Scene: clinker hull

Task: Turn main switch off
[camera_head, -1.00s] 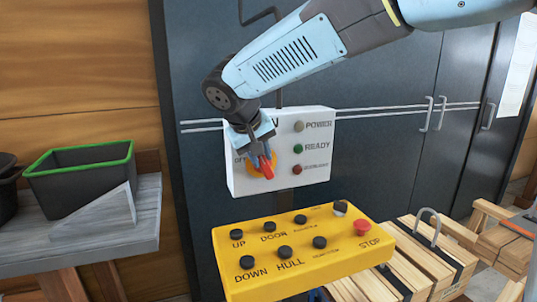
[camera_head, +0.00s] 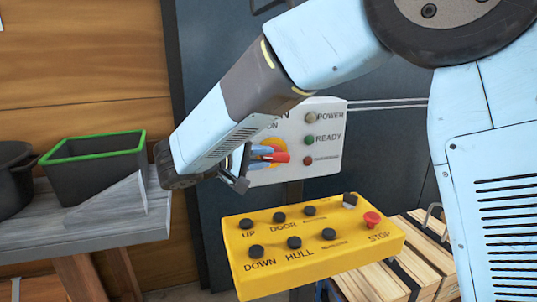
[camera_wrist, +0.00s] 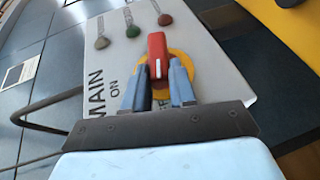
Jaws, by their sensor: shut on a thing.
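The main switch is a red handle (camera_head: 280,158) on a yellow disc (camera_wrist: 188,58), set in a white panel (camera_head: 330,115). "MAIN" and "ON" are printed beside the disc in the wrist view. The handle lies roughly level across the panel in the head view. My gripper (camera_wrist: 158,74) is shut on the red handle (camera_wrist: 157,46), with one blue finger on each side. My gripper (camera_head: 264,155) reaches it from the left in the head view and covers the panel's left part, where the OFF mark is hidden.
The panel also carries POWER, READY (camera_head: 309,140) and a red lamp. A yellow control box (camera_head: 310,262) with black buttons and a red STOP knob (camera_head: 372,219) sits just below. A green-rimmed bin (camera_head: 95,165) stands on a bench at left. A wooden crate (camera_head: 415,265) is lower right.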

